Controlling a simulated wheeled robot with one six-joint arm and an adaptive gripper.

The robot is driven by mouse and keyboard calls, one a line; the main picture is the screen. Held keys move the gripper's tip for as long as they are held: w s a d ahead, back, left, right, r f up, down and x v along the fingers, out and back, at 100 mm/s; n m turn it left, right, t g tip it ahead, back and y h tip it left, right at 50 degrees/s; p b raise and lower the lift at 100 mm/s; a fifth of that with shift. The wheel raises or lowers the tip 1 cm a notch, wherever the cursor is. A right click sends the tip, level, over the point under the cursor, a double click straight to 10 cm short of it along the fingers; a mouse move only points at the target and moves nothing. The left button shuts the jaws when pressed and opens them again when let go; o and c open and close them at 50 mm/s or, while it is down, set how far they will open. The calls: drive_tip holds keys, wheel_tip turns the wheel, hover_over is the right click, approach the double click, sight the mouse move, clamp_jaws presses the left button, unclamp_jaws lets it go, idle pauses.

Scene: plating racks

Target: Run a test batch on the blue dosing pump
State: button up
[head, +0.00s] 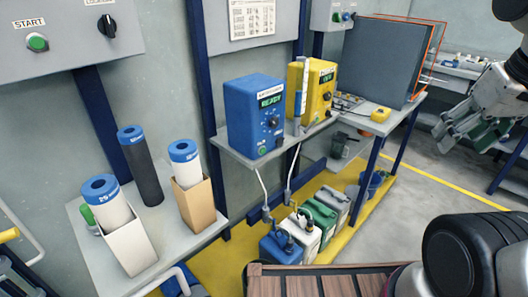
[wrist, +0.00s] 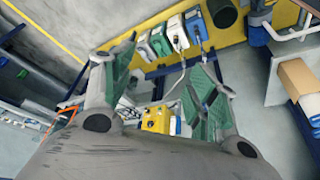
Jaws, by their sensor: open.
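The blue dosing pump (head: 256,114) stands on a grey wall shelf (head: 280,146) in the head view. Its front has a green display that seems to read READY, a dark knob (head: 273,121) and a small green button (head: 262,148) low on the face. A yellow pump (head: 318,88) stands to its right, and shows in the wrist view (wrist: 157,119). My gripper (head: 468,128) is at the right of the head view, well apart from the pumps. In the wrist view its green-padded fingers (wrist: 163,82) are spread with nothing between them. I cannot clearly make out the blue pump there.
Blue (head: 281,246), white (head: 301,233), green (head: 320,217) and grey canisters stand on the yellow floor strip below the shelf. A left bench (head: 190,240) holds blue-capped cylinders. A dark panel (head: 378,60) stands on the right bench. A wooden surface (head: 320,282) is in front.

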clamp_jaws()
idle(1.4)
